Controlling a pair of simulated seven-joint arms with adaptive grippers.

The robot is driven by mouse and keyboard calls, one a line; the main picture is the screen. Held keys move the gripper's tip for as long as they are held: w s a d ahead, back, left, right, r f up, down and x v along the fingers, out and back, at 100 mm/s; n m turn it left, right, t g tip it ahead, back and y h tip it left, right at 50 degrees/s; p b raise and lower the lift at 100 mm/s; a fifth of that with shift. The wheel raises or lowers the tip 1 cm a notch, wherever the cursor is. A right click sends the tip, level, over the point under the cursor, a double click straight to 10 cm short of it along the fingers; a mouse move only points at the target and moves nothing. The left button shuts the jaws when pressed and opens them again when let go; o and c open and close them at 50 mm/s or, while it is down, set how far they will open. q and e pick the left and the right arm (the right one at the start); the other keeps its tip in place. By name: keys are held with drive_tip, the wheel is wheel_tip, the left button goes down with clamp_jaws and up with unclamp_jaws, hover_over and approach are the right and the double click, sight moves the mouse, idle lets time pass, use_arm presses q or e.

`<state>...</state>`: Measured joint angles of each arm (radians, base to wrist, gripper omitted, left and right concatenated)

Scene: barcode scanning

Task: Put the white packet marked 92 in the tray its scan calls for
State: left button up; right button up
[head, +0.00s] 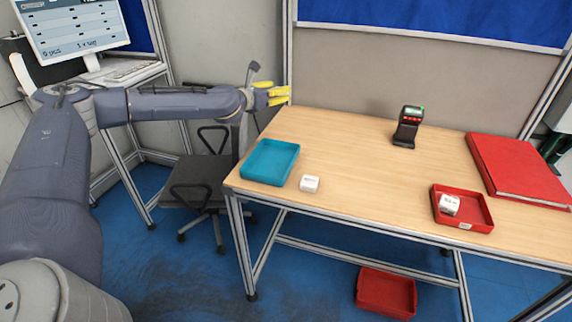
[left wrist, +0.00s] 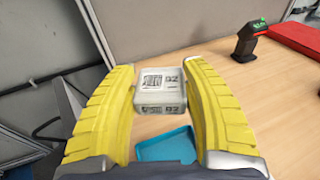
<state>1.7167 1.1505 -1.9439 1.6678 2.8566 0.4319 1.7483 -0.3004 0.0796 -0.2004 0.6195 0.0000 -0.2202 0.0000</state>
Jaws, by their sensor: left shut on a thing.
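My left gripper (head: 278,95) is shut on a white packet (left wrist: 162,90), held up beyond the table's left back corner. The left wrist view shows the packet between the yellow fingers, with printed codes and a number that looks like 92. In the head view I cannot make the packet out. A teal tray (head: 270,162) lies empty at the table's left end; it also shows in the left wrist view (left wrist: 166,146). A red tray (head: 482,212) at the right holds another white packet (head: 449,204). A black scanner (head: 407,128) with a green-lit top stands at the back. My right gripper is out of view.
Another white packet (head: 310,184) lies on the table beside the teal tray. A large red folder-like thing (head: 520,170) lies at the right back. A red bin (head: 386,292) is on the floor below. The table's middle (head: 355,160) is clear. A monitor (head: 75,28) stands at the left.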

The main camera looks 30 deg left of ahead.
use_arm(q)
drive_tip(key=shift+w+a+r, duration=0.1)
drive_tip(key=shift+w+f, duration=0.1)
drive_tip(key=shift+f, duration=9.8)
drive_tip(key=shift+f, duration=0.15)
drive_tip(key=o, duration=1.3)
drive_tip(key=shift+r, duration=0.2)
drive_tip(key=v, duration=1.2)
drive_tip(key=shift+f, duration=0.15)
